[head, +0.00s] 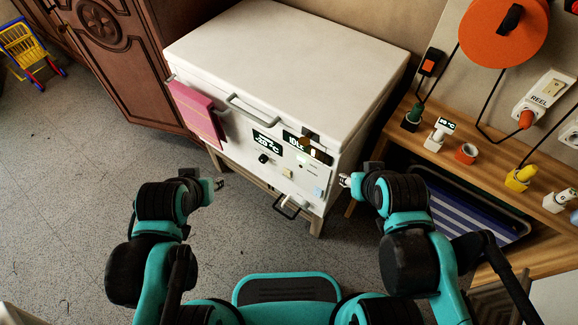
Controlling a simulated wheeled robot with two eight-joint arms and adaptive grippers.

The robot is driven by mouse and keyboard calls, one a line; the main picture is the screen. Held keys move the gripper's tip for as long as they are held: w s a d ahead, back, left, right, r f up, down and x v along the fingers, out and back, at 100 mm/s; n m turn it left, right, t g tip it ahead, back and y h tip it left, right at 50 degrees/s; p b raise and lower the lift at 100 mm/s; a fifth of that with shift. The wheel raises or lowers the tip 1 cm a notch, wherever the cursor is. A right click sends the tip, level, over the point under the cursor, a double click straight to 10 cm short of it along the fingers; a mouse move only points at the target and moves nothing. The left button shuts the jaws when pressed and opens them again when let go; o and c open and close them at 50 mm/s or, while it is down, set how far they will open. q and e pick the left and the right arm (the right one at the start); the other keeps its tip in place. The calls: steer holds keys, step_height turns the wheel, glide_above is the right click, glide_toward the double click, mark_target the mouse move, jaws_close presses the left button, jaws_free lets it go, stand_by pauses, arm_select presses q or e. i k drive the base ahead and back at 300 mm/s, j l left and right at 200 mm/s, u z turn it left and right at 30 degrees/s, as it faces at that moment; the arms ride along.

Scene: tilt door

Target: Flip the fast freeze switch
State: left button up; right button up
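A white chest freezer (285,55) stands ahead with its lid down. Its front panel carries a temperature display (267,141), an "IDLE" display (296,142), a black knob (263,158), a small beige switch (287,173) and a pale blue piece (318,191). Which one is the fast freeze switch cannot be read at this size. My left gripper (219,183) is left of the panel, apart from it. My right gripper (345,181) is just right of the freezer's front in the picture. Both seem empty; their finger openings are too small to judge.
A pink item (194,115) hangs at the freezer's front left, near the lid handle (248,108). A small grey handle (291,207) juts out low. A wooden shelf (470,165) with plugs and an orange reel (503,30) stands right. A wooden cabinet (115,60) stands left.

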mark_target(317, 191)
steer(key=k+l, duration=0.2)
steer(key=k, duration=0.25)
steer(key=k+l, duration=0.25)
steer(key=k, duration=0.25)
steer(key=j+z, duration=0.05)
